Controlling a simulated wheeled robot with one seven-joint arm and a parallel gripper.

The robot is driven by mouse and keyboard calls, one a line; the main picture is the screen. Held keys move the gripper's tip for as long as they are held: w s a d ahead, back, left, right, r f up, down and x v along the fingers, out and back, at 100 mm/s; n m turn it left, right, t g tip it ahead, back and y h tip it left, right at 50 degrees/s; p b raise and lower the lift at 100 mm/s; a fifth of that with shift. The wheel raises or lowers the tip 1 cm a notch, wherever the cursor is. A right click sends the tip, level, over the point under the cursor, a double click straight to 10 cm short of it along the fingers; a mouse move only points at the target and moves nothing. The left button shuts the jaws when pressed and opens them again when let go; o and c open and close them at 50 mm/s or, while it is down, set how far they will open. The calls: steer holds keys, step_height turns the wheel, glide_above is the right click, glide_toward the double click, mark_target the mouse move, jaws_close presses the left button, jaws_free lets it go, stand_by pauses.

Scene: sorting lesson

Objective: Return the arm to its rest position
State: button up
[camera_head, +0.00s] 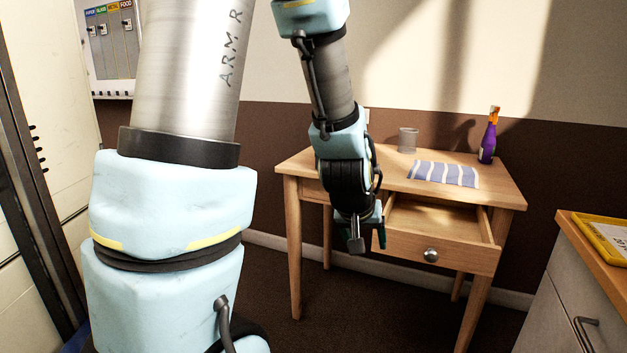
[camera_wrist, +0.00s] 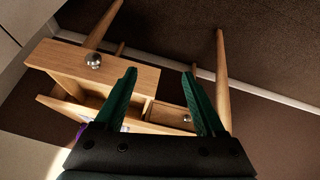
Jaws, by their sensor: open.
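My gripper (camera_head: 367,238) hangs at the end of my arm in front of the wooden table, left of the pulled-out drawer (camera_head: 432,249). In the wrist view my gripper (camera_wrist: 160,82) shows two green fingers spread apart with nothing between them. The drawer with its round metal knob (camera_wrist: 93,60) lies to the left of the fingers there. A second, shut drawer front with a knob (camera_wrist: 187,118) shows between and behind the fingers. My arm covers part of the table's left side in the head view.
On the table (camera_head: 500,189) are a striped cloth (camera_head: 443,174), a clear glass (camera_head: 408,140) and a purple spray bottle (camera_head: 488,140). A cabinet with a yellow tray (camera_head: 603,236) stands at the right. A wall panel (camera_head: 112,42) with coloured labels hangs at the far left.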

steer(key=s+a+n+g+y, duration=0.1)
steer(key=s+a+g+y, duration=0.15)
steer(key=a, duration=0.75)
steer(key=s+a+n+g+y, duration=0.1)
steer(key=s+a+g, duration=0.15)
steer(key=a, duration=0.65)
step_height(320, 180, up, 17)
steer(key=t+p, duration=0.1)
steer(key=p, duration=1.5)
steer(key=shift+s+r+p, duration=0.2)
steer(key=shift+p, duration=0.2)
steer(key=shift+d+h, duration=0.1)
steer(key=shift+h, duration=0.15)
